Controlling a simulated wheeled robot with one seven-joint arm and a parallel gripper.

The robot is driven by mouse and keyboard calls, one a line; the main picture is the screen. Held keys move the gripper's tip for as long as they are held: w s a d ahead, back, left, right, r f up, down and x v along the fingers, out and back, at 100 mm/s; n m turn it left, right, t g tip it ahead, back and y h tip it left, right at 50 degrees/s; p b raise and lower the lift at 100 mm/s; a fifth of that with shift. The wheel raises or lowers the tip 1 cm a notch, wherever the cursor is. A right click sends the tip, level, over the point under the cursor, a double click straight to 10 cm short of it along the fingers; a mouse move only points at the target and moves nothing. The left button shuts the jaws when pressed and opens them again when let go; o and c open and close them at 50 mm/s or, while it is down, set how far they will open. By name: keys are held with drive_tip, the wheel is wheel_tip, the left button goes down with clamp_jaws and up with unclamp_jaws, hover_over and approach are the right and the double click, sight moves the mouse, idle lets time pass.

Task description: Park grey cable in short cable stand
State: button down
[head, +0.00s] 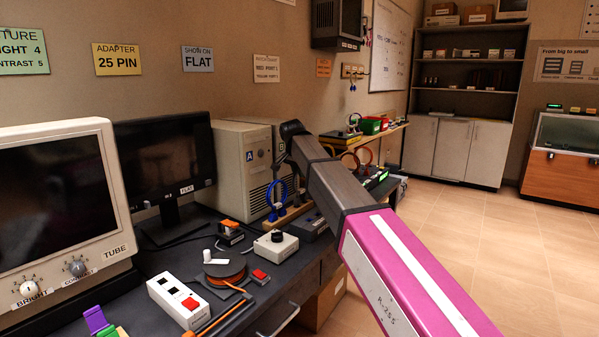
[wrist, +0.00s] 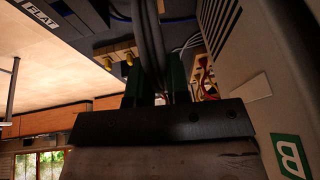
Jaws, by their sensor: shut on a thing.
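The grey cable (wrist: 150,45) shows in the wrist view as thick dark grey strands running up between the two fingers. My gripper (wrist: 154,85) is shut on it, with one dark green finger on each side. The cable's ends are not clear. In the head view, the black end of my arm (head: 293,131) is in front of the beige computers, and the fingers and cable cannot be made out there. A wooden stand (head: 288,219) with a blue cable coil (head: 277,197) is on the desk below. I cannot tell which stand is the short one.
Computer A (head: 250,165) and a flat monitor (head: 164,165) stand close to my arm. The desk front holds an orange cable reel (head: 225,270), a white switch box (head: 178,300) and a white dial box (head: 276,246). Computer B's side (wrist: 290,155) is close at right in the wrist view.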

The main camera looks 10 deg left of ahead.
drive_tip(key=shift+f, duration=0.25)
idle(0.3)
drive_tip(key=shift+c, duration=1.9)
unclamp_jaws()
drive_tip(key=shift+v, duration=3.75)
